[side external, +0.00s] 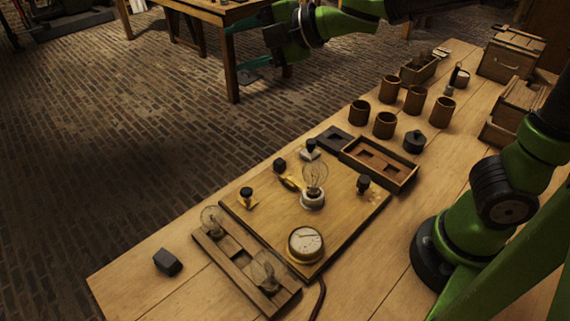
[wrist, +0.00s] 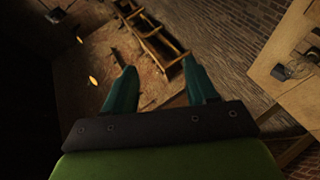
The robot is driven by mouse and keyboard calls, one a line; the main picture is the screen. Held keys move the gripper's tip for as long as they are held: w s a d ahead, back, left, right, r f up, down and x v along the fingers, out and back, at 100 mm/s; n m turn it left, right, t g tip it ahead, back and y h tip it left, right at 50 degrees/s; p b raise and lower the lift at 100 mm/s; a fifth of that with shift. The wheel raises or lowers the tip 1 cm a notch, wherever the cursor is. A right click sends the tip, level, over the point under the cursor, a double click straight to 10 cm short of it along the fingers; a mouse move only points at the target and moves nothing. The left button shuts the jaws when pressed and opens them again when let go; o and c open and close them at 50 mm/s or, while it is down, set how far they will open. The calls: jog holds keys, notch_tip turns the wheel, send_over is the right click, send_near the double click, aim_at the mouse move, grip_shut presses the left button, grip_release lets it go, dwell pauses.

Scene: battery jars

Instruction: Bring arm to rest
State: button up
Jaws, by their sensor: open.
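My gripper (side external: 238,48) is raised at the top of the side view, well above and beyond the workbench, with its teal fingers apart and nothing between them. In the wrist view the two teal fingers (wrist: 160,72) are spread wide and empty. Several brown jars (side external: 415,99) stand upright in a group on the workbench (side external: 140,285). A wooden board (side external: 262,222) holds a clear bulb (side external: 315,176) in a white socket, a round brass gauge (side external: 306,243) and several dark-knobbed terminals (side external: 246,196). My gripper touches none of these.
A slotted tray with bulbs (side external: 236,262), a dark block (side external: 167,262), a compartment tray (side external: 380,163), a dark lidded pot (side external: 414,142) and wooden boxes (side external: 512,55) are on the bench. Another table (side external: 232,84) stands behind, near my gripper. The brick floor between is mostly clear.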

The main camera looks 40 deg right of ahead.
jog(key=s+d+f+m+g+h, duration=0.1)
jog(key=s+d+f+m+h, duration=0.15)
jog(key=d+m, duration=0.4)
jog(key=s+d+f+m+h, duration=0.1)
jog(key=s+d+m+h, duration=0.35)
jog(key=m, duration=0.35)
jog(key=s+a+f+m+g+y, duration=0.1)
jog(key=s+f+m+g+y, duration=0.1)
jog(key=s+m, duration=0.7)
jog(key=shift+s+a+f+m+g+y, duration=0.3)
jog(key=shift+s+f+g, duration=0.5)
jog(key=shift+s, duration=1.65)
